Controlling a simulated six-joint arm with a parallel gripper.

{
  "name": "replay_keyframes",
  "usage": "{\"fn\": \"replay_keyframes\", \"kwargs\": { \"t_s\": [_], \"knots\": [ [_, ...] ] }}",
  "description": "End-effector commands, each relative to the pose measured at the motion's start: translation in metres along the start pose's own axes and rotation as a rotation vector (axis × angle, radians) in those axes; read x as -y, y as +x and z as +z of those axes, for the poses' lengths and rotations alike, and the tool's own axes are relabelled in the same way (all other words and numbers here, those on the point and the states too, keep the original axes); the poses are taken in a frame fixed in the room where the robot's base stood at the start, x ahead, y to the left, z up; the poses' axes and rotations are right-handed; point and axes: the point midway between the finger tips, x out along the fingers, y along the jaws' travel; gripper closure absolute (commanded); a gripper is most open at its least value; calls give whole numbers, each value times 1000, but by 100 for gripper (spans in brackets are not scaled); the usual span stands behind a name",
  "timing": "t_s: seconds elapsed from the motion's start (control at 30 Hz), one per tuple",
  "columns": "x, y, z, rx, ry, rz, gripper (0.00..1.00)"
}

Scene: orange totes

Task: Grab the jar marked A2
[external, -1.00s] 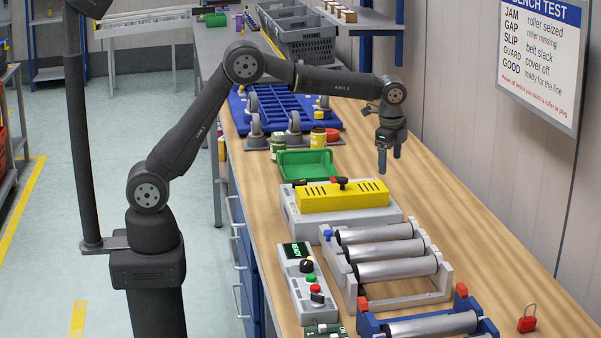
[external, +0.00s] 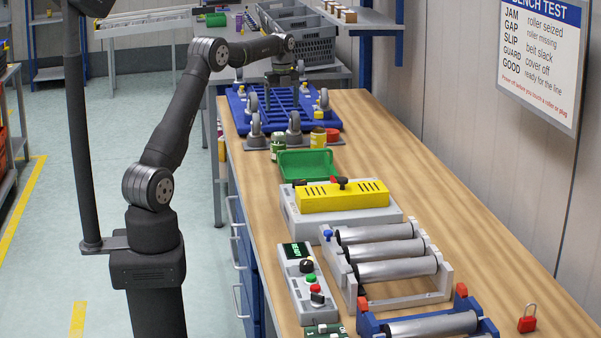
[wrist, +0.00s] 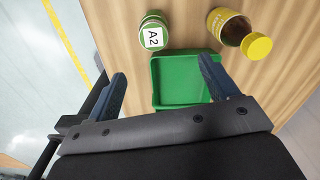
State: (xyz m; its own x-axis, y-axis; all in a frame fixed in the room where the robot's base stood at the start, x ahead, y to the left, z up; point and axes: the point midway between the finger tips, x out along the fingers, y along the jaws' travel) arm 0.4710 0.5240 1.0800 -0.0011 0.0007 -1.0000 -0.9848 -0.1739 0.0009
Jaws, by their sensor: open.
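The jar marked A2 (wrist: 153,36) is a small green jar with a white label, seen at the top of the wrist view. In the external view a green jar (external: 278,145) stands at the bench's left edge, behind the green tray (external: 306,165); its label is too small to read there. My gripper (external: 281,104) is open and empty, above the blue caster frame area and apart from the jar. In the wrist view its two fingers (wrist: 163,69) point toward the jar, which lies beyond their tips.
A yellow jar (wrist: 229,27) lies right of the A2 jar in the wrist view. The green tray (wrist: 182,95) is between and below them. The blue frame with upright casters (external: 240,110) is behind the jars.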

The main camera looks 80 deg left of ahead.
Motion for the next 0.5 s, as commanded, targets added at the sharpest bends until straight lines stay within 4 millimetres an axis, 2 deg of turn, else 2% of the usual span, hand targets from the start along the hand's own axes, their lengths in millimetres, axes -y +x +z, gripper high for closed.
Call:
{"fn": "replay_keyframes", "kwargs": {
  "t_s": [0.17,0.5],
  "knots": [
    [-4,18,5,-5,11,3,21],
    [-4,91,4,-4,10,3,21]
  ]
}}
